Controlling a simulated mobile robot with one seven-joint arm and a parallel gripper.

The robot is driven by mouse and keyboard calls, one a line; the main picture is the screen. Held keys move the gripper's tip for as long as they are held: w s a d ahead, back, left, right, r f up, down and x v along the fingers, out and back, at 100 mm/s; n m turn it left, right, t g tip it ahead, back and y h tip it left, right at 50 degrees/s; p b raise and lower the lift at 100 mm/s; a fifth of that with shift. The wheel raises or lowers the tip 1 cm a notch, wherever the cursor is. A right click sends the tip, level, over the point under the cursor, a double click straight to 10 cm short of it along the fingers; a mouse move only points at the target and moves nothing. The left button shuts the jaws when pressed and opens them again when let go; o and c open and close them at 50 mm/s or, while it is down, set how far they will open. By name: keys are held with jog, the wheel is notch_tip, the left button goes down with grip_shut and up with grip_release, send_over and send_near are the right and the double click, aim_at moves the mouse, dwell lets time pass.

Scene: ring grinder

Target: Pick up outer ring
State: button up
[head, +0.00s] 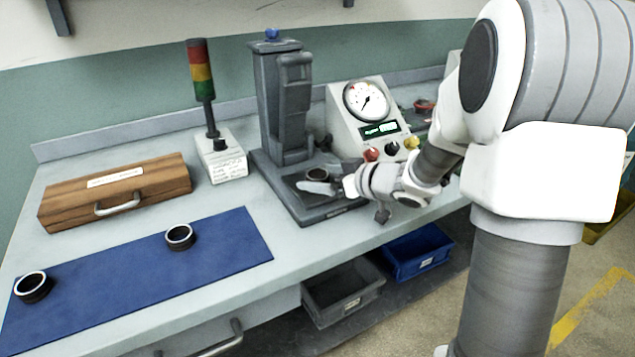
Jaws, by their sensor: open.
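A dark ring with a lighter rim (317,176) lies on the base of the grey press (277,110), near the middle of the head view. My gripper (328,178) is open beside this ring at its right and front, with a finger reaching close to it. I cannot tell whether they touch. I cannot tell which of the rings is the outer ring.
A gauge box (352,125) stands right of the press, close behind my arm. A signal tower (203,85) and a wooden case (118,190) stand at the left. The blue mat (120,285) has bare room. Grey (342,305) and blue (415,268) bins sit below the bench.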

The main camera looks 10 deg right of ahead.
grip_shut()
dwell(0.5)
jog(key=shift+r, duration=0.1)
